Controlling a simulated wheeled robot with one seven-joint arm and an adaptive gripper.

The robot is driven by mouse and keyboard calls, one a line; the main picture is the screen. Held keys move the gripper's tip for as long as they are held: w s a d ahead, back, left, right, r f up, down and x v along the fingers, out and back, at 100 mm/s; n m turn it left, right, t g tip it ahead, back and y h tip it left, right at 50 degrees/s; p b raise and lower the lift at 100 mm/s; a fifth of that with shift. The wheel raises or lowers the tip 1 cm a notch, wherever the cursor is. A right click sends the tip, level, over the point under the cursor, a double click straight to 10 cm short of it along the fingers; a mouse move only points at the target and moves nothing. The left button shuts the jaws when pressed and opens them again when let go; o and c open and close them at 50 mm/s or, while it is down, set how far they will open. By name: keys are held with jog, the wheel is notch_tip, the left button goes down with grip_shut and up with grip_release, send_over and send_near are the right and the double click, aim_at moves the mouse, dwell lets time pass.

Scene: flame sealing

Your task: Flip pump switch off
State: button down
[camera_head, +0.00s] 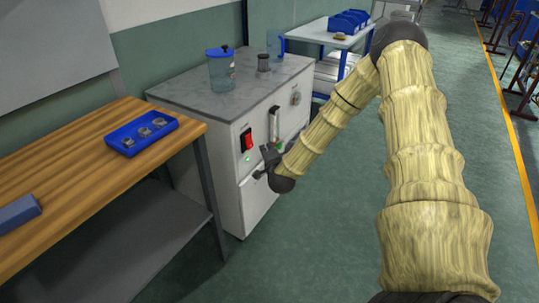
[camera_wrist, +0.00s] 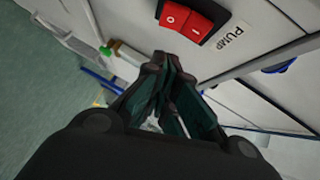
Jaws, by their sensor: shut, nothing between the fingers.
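The pump switch is a red rocker in a black frame on the front of the white cabinet. In the wrist view the switch (camera_wrist: 190,18) shows large at the top, marked O and I, beside a PUMP label (camera_wrist: 232,38). I cannot tell which side is pressed in. My gripper (camera_head: 262,160) is just in front of the cabinet, below and right of the switch. In the wrist view my gripper (camera_wrist: 163,60) is shut and empty, its tips apart from the switch.
The white cabinet (camera_head: 255,195) has a grey top with a blue-lidded jar (camera_head: 220,70). A vertical gauge tube (camera_head: 274,122) is on its front, near my gripper. A wooden bench (camera_head: 75,170) with a blue tray (camera_head: 141,133) stands left. The green floor in front is clear.

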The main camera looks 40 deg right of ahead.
jog(key=shift+w+a+f, duration=0.1)
jog(key=shift+w+f, duration=0.15)
jog(key=shift+w, duration=0.65)
jog(key=shift+w+a+f, duration=0.15)
jog(key=shift+w+f, duration=0.1)
jog(key=shift+w, duration=0.65)
jog(key=shift+w+a+f, duration=0.1)
jog(key=shift+w+f, duration=0.15)
jog(key=shift+w, duration=0.65)
jog(key=s+a+b, duration=0.1)
jog(key=s+a, duration=0.1)
jog(key=s, duration=1)
jog(key=shift+s+a+f+t+b, duration=0.15)
jog(key=shift+s+f+t+b, duration=0.1)
jog(key=shift+f+t+b, duration=0.05)
